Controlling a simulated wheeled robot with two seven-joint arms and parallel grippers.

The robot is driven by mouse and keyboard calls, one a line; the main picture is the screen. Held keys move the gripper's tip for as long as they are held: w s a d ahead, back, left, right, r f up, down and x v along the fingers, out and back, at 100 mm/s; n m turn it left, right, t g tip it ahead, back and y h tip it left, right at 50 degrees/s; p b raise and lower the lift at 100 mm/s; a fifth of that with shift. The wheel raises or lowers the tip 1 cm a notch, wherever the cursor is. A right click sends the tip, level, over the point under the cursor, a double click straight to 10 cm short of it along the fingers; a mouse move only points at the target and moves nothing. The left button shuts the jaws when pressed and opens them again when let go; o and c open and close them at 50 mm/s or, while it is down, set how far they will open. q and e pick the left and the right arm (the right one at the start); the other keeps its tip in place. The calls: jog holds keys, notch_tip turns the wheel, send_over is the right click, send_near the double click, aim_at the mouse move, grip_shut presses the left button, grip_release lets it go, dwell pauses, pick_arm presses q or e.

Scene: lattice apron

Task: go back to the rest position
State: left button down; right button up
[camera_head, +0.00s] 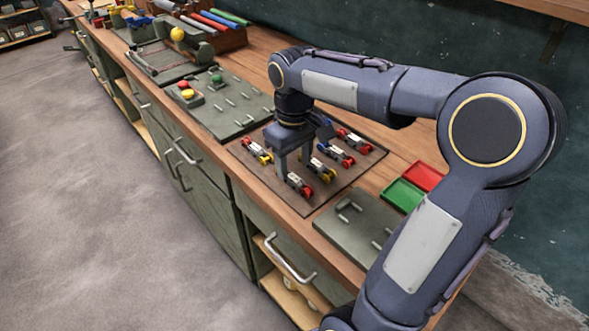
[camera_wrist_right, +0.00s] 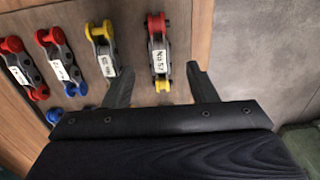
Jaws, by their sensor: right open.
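My right gripper (camera_head: 293,162) is open and points down over a brown board (camera_head: 312,204) on the workbench. Its two fingers also show in the right wrist view (camera_wrist_right: 160,82), spread apart. Between and just beyond them in that view lies a labelled grey piece with a red end and a yellow end (camera_wrist_right: 158,50); the fingers do not appear to touch it. The same kind of piece lies near the fingers in the head view (camera_head: 299,185). My left gripper is not in view.
Several similar pieces lie on the board, among them a yellow-ended one (camera_wrist_right: 102,45) and a blue-and-red one (camera_wrist_right: 60,62). Green (camera_head: 402,195) and red (camera_head: 423,176) trays stand to the right. Grey-green handled panels (camera_head: 353,226) flank the board. Open floor (camera_head: 90,200) lies left.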

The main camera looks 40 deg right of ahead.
jog(key=shift+r, duration=1.9)
jog(key=shift+s+a+r+p, duration=0.1)
jog(key=shift+s+a+p, duration=0.1)
jog(key=shift+s+p, duration=0.15)
jog(key=s+a+f+m+t+y+p, duration=0.2)
jog(key=s+a+t, duration=0.3)
jog(key=s+a, duration=0.5)
jog(key=s+f+y+p, duration=0.1)
jog(key=s, duration=0.3)
jog(key=shift+s+a+f+m+t+y, duration=0.2)
jog(key=shift+a+f+m+t+y, duration=0.1)
jog(key=shift+y, duration=0.1)
